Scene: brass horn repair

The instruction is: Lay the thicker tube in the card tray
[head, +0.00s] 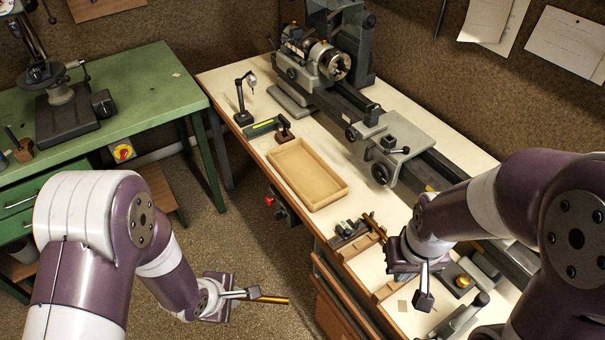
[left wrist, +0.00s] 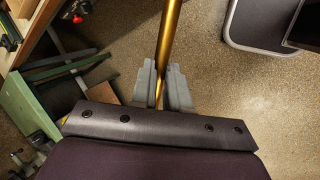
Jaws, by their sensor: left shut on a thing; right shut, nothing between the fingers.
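The card tray (head: 307,172) is a shallow tan box lying empty on the workbench, left of the lathe. My left gripper (head: 250,294) is shut on a brass tube (head: 274,299) and holds it over the floor, left of the bench's front edge. In the left wrist view the tube (left wrist: 172,35) runs up between the two grey fingers (left wrist: 163,85). Another brass piece (head: 374,226) lies by the small wooden rack on the bench. I cannot compare its thickness with the held tube. My right gripper (head: 424,296) is shut and empty above the bench's near part.
The lathe (head: 345,90) fills the back of the bench. A dial indicator stand (head: 241,100) and a green-and-black tool (head: 264,128) stand behind the tray. A wooden rack (head: 358,243) is in front. A green table (head: 140,100) stands left, with open floor between.

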